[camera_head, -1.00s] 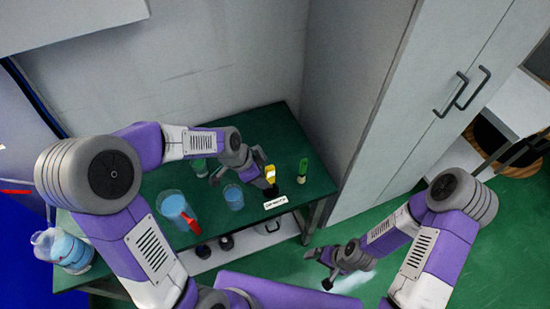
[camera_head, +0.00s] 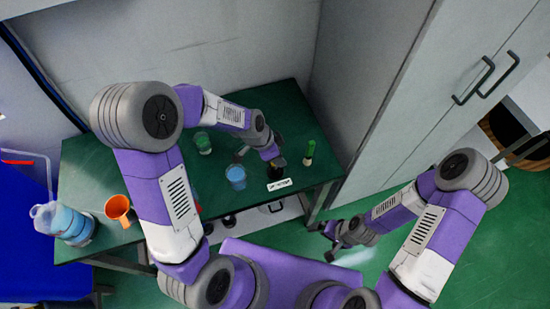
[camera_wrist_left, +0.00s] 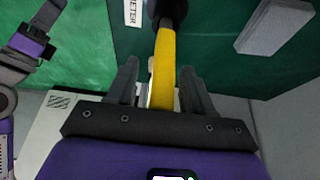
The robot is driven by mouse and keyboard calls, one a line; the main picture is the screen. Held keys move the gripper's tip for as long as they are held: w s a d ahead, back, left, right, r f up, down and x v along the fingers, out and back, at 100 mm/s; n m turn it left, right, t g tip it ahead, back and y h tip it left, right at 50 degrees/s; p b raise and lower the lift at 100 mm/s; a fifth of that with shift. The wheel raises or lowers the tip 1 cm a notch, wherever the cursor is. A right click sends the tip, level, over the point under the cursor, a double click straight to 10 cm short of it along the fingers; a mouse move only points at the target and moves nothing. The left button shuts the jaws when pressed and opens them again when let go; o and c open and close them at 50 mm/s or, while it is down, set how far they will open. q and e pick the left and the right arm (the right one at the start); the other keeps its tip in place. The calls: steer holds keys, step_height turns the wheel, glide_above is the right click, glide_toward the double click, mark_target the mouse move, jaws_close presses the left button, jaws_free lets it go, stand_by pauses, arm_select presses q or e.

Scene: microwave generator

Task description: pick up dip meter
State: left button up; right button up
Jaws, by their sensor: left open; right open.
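The dip meter has a yellow handle (camera_wrist_left: 164,68) and a dark end, beside a white label ending in "METER" (camera_wrist_left: 132,12). In the head view its dark base (camera_head: 279,162) shows on the green table behind the label (camera_head: 279,184), and its yellow part is hidden by my left gripper. My left gripper (camera_wrist_left: 160,80) is open, with the yellow handle between its two fingers in the wrist view; I cannot tell whether they touch it. My right gripper (camera_head: 327,242) is open and empty, off the table's right front side.
On the green table (camera_head: 100,180) are a blue beaker (camera_head: 236,177), a green-tinted beaker (camera_head: 203,143), an orange funnel (camera_head: 118,208), a blue-filled bottle (camera_head: 70,222) and a thin green object (camera_head: 310,150). A tall grey cabinet (camera_head: 420,100) stands right. Green floor lies in front.

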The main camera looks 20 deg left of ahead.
arm_select(q)
jaws_close()
